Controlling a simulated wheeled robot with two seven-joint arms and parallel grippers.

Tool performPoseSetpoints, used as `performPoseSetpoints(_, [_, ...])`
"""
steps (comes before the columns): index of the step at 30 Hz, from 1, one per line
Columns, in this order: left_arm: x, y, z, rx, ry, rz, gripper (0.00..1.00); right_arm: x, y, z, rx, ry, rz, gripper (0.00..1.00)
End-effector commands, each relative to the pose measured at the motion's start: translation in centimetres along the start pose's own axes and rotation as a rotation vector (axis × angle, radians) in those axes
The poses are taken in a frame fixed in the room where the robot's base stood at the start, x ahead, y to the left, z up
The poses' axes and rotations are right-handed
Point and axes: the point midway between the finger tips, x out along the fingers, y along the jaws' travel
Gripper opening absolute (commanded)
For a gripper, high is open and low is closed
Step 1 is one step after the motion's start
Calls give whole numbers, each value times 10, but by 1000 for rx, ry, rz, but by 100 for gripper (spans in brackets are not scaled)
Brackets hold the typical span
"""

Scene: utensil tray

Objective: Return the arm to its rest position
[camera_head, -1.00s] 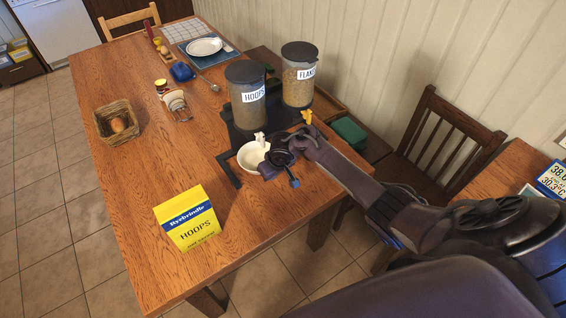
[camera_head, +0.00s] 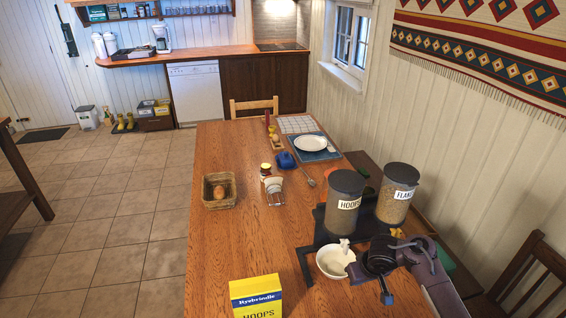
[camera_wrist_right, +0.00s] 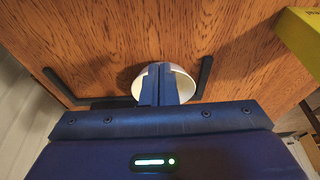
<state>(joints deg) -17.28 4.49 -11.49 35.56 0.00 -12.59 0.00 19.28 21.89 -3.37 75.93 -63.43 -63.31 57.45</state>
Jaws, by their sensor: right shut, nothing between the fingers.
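My right arm comes in from the lower right in the head view. Its gripper (camera_head: 358,271) is just right of the white bowl (camera_head: 330,263), overlapping its edge in the picture. In the right wrist view the two blue fingers (camera_wrist_right: 159,78) are together and empty, in front of the white bowl (camera_wrist_right: 183,84). Whether they touch the bowl cannot be told. My left gripper is not in view.
The cereal dispenser with its HOOPS (camera_head: 342,205) and FLAKES (camera_head: 393,207) canisters stands behind the bowl. A yellow cereal box (camera_head: 257,291) is at the front. A basket (camera_head: 218,201) sits at left. The table's (camera_head: 230,245) left middle is clear.

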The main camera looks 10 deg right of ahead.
Motion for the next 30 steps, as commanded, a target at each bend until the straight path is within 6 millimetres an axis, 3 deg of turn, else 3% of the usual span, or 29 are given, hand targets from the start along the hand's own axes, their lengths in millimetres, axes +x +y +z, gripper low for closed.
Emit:
performPoseSetpoints(4, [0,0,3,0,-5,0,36,1,-14,10,-32,17,18,0])
performPoseSetpoints(8, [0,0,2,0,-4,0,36,-7,-45,35,-95,53,59,0])
performPoseSetpoints(12, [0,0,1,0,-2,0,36,-38,-79,74,-133,77,89,0])
performPoseSetpoints(15, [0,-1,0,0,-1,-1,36,-62,-93,98,-134,76,93,0])
performPoseSetpoints(30, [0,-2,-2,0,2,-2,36,-150,-116,171,-80,29,32,0])
